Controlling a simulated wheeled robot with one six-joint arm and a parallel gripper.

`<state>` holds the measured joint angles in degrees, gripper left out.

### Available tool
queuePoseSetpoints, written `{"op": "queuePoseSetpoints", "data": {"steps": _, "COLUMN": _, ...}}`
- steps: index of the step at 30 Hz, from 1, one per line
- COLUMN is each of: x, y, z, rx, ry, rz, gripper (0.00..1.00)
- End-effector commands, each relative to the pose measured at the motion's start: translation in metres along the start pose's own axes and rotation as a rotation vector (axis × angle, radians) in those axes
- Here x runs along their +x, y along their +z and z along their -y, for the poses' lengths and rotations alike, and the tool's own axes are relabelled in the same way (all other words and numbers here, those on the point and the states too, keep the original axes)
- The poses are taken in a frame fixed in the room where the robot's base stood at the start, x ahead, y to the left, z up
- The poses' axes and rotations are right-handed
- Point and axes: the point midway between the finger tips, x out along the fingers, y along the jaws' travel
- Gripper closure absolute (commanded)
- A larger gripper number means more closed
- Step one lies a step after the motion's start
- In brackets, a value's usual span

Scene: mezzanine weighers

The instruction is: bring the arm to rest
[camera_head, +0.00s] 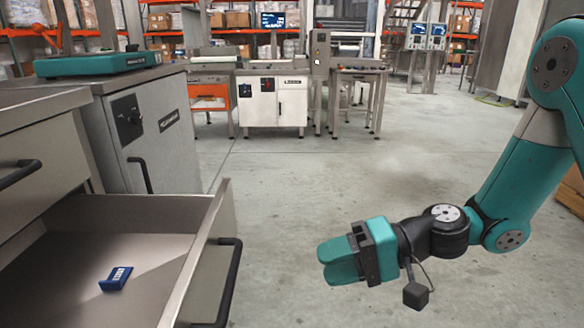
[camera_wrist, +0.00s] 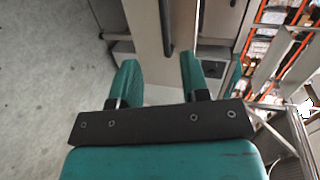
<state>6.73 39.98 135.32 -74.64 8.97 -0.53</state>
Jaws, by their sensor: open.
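My gripper (camera_head: 340,260) is at the end of my teal arm, in the open space to the right of the pulled-out drawer. In the wrist view my gripper (camera_wrist: 168,85) has its two teal fingers apart with nothing between them. The drawer (camera_head: 205,270) and its black handle (camera_head: 230,285) are to the left, apart from the fingers. A small blue item with a white label (camera_head: 116,279) lies on the drawer's floor.
A grey cabinet (camera_head: 160,150) with a teal-based scale (camera_head: 97,63) on top stands behind the drawer. A white cabinet (camera_head: 272,105) and steel tables stand further back. A cardboard box (camera_head: 571,190) is at the right edge. The concrete floor (camera_head: 310,180) between is clear.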

Motion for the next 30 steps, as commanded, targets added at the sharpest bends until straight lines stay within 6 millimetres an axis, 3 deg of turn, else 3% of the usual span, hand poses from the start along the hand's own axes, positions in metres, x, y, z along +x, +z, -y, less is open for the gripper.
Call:
{"op": "queuePoseSetpoints", "data": {"steps": 5, "x": 0.0, "y": 0.045, "z": 0.032, "rx": -0.2, "ry": 0.247, "rz": 0.168, "gripper": 0.58}}
{"op": "queuePoseSetpoints", "data": {"steps": 9, "x": -0.015, "y": 0.08, "z": 0.048, "rx": -0.334, "ry": 0.467, "rz": 0.264, "gripper": 0.58}}
{"op": "queuePoseSetpoints", "data": {"steps": 15, "x": -0.043, "y": 0.113, "z": 0.062, "rx": -0.446, "ry": 0.698, "rz": 0.308, "gripper": 0.58}}
{"op": "queuePoseSetpoints", "data": {"steps": 23, "x": -0.08, "y": 0.142, "z": 0.076, "rx": -0.519, "ry": 0.898, "rz": 0.288, "gripper": 0.58}}
{"op": "queuePoseSetpoints", "data": {"steps": 24, "x": -0.085, "y": 0.141, "z": 0.091, "rx": -0.513, "ry": 0.9, "rz": 0.291, "gripper": 0.58}}
{"op": "queuePoseSetpoints", "data": {"steps": 30, "x": -0.098, "y": 0.138, "z": 0.137, "rx": -0.509, "ry": 0.896, "rz": 0.293, "gripper": 0.58}}
